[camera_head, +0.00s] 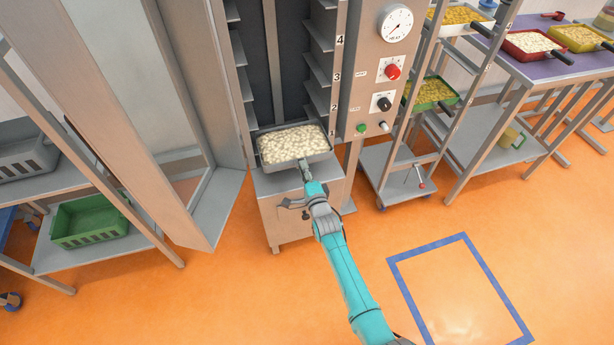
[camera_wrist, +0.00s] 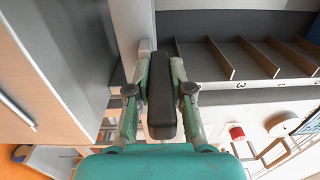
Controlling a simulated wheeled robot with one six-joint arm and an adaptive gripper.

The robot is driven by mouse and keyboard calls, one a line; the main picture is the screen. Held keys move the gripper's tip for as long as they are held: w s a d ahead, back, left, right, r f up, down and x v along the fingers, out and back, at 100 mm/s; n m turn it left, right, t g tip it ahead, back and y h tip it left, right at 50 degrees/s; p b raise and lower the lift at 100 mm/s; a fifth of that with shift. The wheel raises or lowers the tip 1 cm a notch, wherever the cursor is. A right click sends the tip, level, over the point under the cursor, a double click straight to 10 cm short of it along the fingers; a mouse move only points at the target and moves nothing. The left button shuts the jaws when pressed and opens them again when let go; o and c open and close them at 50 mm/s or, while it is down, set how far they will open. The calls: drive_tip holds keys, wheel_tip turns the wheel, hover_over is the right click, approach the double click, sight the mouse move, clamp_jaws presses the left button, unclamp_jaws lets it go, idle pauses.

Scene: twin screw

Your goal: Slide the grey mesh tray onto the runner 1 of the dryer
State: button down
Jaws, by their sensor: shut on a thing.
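The grey mesh tray (camera_head: 268,163), full of pale pieces, sits level at the mouth of the dryer (camera_head: 270,195), near the label 1. Its back part is between the dryer's side walls and its front edge faces me. I cannot tell whether its edges rest on runner 1 (camera_head: 331,133). My gripper (camera_head: 305,172) is at the tray's front edge, shut on its dark handle. In the wrist view the black handle (camera_wrist: 161,105) is between both fingers, and the tray's body cannot be made out there.
The dryer's door (camera_head: 215,205) stands open on the left. Higher runners (camera_head: 318,70) are empty. The control panel (camera_head: 385,60) is to the right. A rack with filled trays (camera_head: 432,92) stands further right. A green crate (camera_head: 88,220) is on a left shelf. The floor in front is clear.

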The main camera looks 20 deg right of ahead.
sight(295, 153)
drive_tip(key=shift+w+r, duration=0.15)
drive_tip(key=shift+w, duration=6.7)
drive_tip(key=c, duration=1)
unclamp_jaws()
drive_tip(key=shift+o, duration=0.2)
drive_tip(key=shift+s+f, duration=0.1)
drive_tip(key=shift+f, duration=0.1)
drive_tip(key=shift+s+f, duration=0.1)
drive_tip(key=shift+s, duration=5.8)
